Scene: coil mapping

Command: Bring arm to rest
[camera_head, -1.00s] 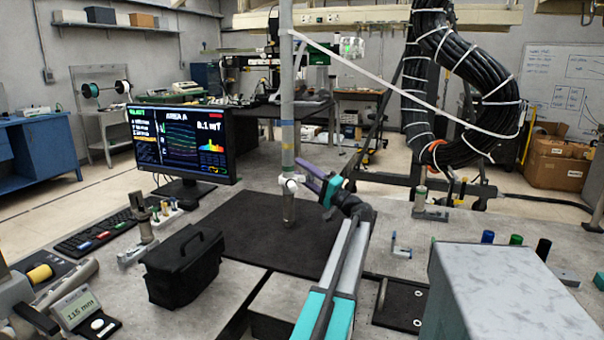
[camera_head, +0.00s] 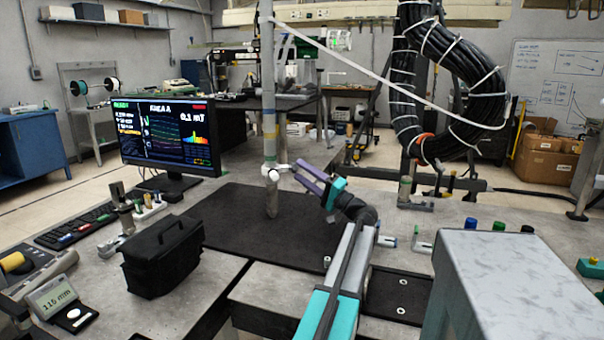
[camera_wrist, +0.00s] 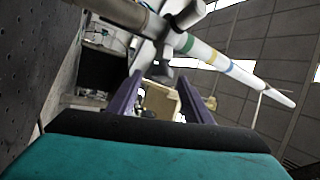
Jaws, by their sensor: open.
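My gripper (camera_head: 297,174) has two purple fingers and is beside the upright pole (camera_head: 269,130), just right of the white joint (camera_head: 270,173) on it. The fingers are apart with nothing seen between them. In the wrist view the purple fingers (camera_wrist: 160,95) stand apart, and the pale pole (camera_wrist: 215,58) with coloured bands crosses slantwise beyond them. The white joint (camera_wrist: 183,14) shows above the fingers. I cannot tell from the head view whether a finger touches the joint. My arm reaches forward over the bench, teal and grey, still extended.
A black case (camera_head: 163,258) and a monitor (camera_head: 168,137) stand left of the dark mat (camera_head: 235,225). A grey box with a marbled top (camera_head: 520,270) stands close at right. Thick black cables (camera_head: 455,75) hang at the back right. A white strap (camera_head: 380,80) slants from the pole.

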